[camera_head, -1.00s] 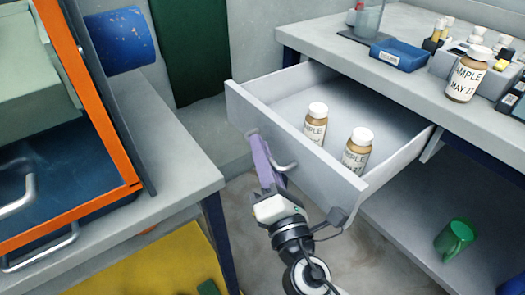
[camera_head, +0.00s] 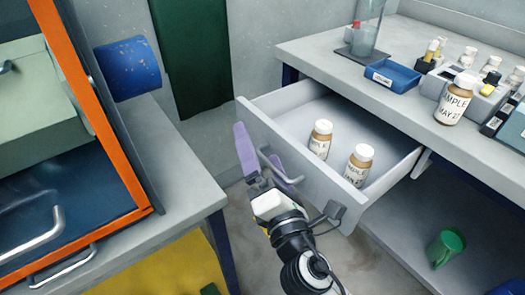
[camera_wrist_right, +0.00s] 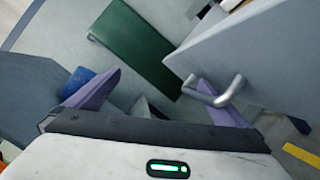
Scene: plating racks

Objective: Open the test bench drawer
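The test bench drawer (camera_head: 318,192) is pulled out from under the bench (camera_head: 325,55). Two brown sample bottles with white caps, one farther back (camera_head: 320,140) and one nearer (camera_head: 358,168), stand upright inside it. The drawer handle (camera_head: 270,163) is a metal loop on the front panel and also shows in the wrist view (camera_wrist_right: 222,97). My right gripper (camera_head: 265,160) is open, with its purple fingers spread at the handle. In the wrist view, the right finger overlaps the handle loop; whether they touch is unclear. My left gripper is out of view.
A blue tray (camera_head: 392,76), a labelled bottle (camera_head: 453,103) and several vials stand on the bench top. A green mug (camera_head: 445,247) lies on the shelf below. An orange-framed cabinet (camera_head: 95,120) stands on the left table (camera_head: 165,160). Floor shows between the tables.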

